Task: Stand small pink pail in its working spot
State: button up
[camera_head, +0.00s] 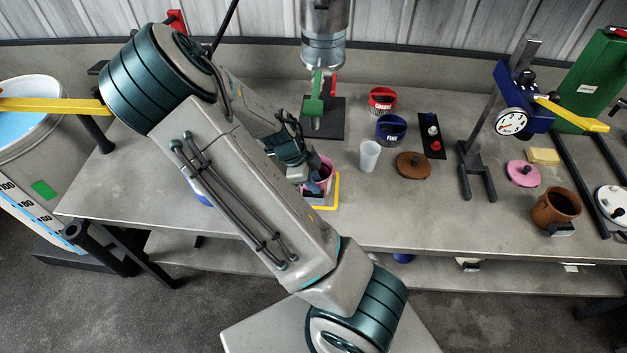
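The small pink pail (328,170) is on the bench left of centre, mostly hidden behind my arm. Its pink rim and right side show. It is at or over a yellow-edged square (335,200) near the bench's front edge; I cannot tell whether it rests there. My gripper (317,183) is at the pail, with dark finger parts against its near side. My arm hides whether the fingers are closed on it. Behind stands the steel disperser column (324,45) with a green valve (314,105) above a dark base plate (335,125).
Right of the pail are a white cup (370,155), a brown lid (413,165), a blue tub (391,130) and a red tub (382,100). A blue dial stand (515,120) and a brown pot (556,208) are further right. A large drum (35,130) stands left.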

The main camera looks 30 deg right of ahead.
jog(key=v, duration=1.2)
jog(key=s+a+r+n+t+y, duration=0.2)
jog(key=s+r+n, duration=0.5)
jog(key=n, duration=0.5)
jog(key=s+a+r+n+t+y, duration=0.2)
jog(key=s+a+r+n, duration=0.4)
jog(key=n, duration=0.7)
jog(key=shift+s+r+t, duration=0.75)
jog(key=shift+s+t, duration=0.15)
